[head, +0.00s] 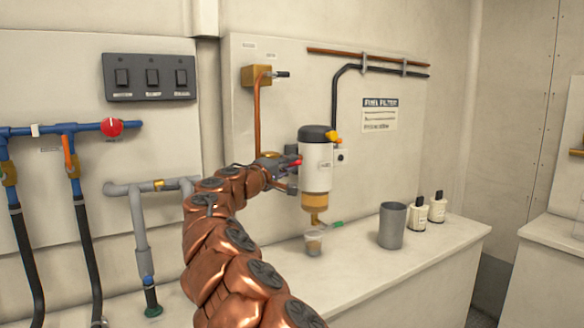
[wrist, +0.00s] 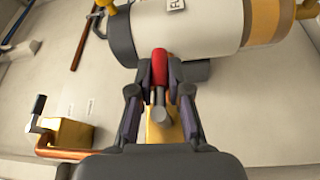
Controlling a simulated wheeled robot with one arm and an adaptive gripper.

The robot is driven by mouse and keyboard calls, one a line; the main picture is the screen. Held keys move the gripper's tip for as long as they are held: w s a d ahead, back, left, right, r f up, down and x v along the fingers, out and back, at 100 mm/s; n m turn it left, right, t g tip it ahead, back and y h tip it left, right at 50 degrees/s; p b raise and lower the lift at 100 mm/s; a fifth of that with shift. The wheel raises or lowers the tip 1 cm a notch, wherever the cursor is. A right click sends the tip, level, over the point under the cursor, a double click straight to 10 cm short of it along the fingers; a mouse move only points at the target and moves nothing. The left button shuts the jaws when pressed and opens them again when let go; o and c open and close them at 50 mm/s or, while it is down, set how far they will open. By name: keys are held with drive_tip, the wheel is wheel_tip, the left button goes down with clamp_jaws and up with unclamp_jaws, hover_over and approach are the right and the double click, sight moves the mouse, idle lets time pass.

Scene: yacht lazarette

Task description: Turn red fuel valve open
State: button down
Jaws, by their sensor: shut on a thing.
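In the wrist view the red handle (wrist: 159,64) sticks out between the fingertips, pointing toward the filter body. My gripper (head: 285,163) is shut on this handle; its two fingers also show in the wrist view (wrist: 160,78). A brass valve body (wrist: 158,126) lies behind the fingers, partly hidden by them. My arm hides part of the pipework around the valve in the head view.
The white fuel filter (head: 316,172), with a black cap and amber bowl, is close beside my gripper. A small cup (head: 313,243), grey canister (head: 391,226) and two bottles (head: 428,211) stand on the counter. A red round knob (head: 112,127) sits on blue pipework at left.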

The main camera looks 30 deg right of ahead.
drive_tip(key=c, duration=1.1)
unclamp_jaws()
drive_tip(key=v, duration=1.2)
